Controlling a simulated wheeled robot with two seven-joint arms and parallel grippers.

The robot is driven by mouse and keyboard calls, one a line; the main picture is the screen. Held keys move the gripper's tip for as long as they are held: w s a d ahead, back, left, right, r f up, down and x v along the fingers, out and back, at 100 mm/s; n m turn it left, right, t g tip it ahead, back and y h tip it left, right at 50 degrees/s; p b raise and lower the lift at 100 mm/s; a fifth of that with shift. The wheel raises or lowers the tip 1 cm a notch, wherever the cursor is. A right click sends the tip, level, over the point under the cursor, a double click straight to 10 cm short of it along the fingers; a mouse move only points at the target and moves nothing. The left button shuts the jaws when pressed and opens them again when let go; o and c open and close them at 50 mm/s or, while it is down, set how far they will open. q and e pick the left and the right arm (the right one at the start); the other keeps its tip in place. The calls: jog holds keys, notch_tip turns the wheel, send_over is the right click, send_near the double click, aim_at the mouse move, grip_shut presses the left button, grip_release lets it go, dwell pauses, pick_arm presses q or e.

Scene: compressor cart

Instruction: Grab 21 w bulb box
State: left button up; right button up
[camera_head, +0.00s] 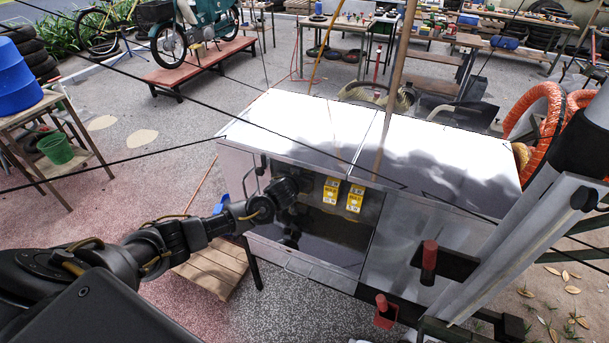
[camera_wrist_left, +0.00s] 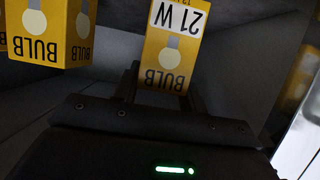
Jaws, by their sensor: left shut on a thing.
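The 21 W bulb box (camera_wrist_left: 172,45) is yellow with a white label and sits between the fingers of my left gripper (camera_wrist_left: 163,88) in the left wrist view, its lettering upside down. In the head view my left gripper (camera_head: 306,187) reaches into the open front of the metal cabinet, at the left of two yellow boxes. The left of these appears to be the held 21 W bulb box (camera_head: 331,190). A second bulb box (camera_head: 355,198) stands apart to its right; a neighbouring bulb box (camera_wrist_left: 45,32) shows at upper left in the wrist view. My right gripper is not in view.
The grey metal cabinet (camera_head: 300,122) has a dark compartment, with its walls close around the gripper. A wooden pallet (camera_head: 212,268) lies below on the left. An orange hose (camera_head: 540,112) is coiled at the right. A side table with a blue drum (camera_head: 16,80) stands far left.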

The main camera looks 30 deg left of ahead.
pick_arm(q)
jog(key=shift+s+r, duration=0.25)
jog(key=shift+s, duration=0.05)
jog(key=r+b+v, duration=0.1)
jog(key=b+v, duration=0.3)
jog(key=v, duration=1)
jog(key=shift+r+b, duration=0.25)
jog(key=shift+b, duration=0.15)
